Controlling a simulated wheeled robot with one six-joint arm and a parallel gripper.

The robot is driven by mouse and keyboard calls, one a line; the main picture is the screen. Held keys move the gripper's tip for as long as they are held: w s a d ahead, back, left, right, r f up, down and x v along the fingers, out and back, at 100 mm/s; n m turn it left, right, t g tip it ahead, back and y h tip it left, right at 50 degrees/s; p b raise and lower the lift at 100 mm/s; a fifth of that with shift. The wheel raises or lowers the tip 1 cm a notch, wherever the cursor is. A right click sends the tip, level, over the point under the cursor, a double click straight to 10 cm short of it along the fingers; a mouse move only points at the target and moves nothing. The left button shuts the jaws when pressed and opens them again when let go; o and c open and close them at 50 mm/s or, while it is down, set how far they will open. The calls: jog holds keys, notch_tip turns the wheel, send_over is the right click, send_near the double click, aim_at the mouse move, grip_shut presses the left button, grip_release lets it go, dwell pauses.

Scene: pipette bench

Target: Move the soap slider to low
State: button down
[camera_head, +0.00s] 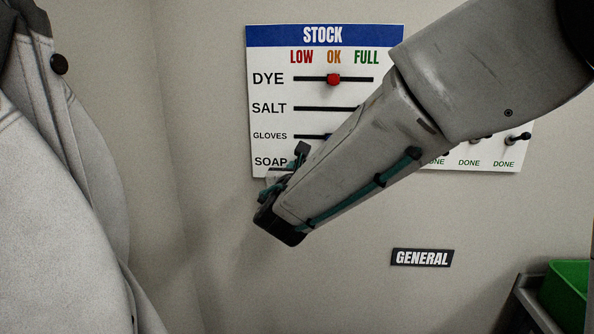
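The stock board (262,100) hangs on the wall, with LOW, OK and FULL columns and rows for dye, salt, gloves and soap. The SOAP label (270,161) shows at the lower left of the board. The soap slider's knob and track are hidden behind my arm and gripper. My gripper (292,167) is at the soap row, just right of the label, under the LOW column. Only a small dark part of it shows, so its fingers and any contact with the slider cannot be made out.
The red dye slider (333,79) stands at OK. Toggle switches (517,137) marked DONE are at right. A white coat (60,190) hangs at left; a green bin (567,295) is lower right.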

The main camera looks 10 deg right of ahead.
jog(key=c, duration=1.2)
grip_release()
jog(key=shift+a, duration=0.25)
jog(key=shift+c, duration=0.2)
jog(key=shift+d, duration=0.1)
jog(key=shift+s, duration=0.1)
jog(key=v, duration=0.7)
jog(key=shift+s, duration=0.3)
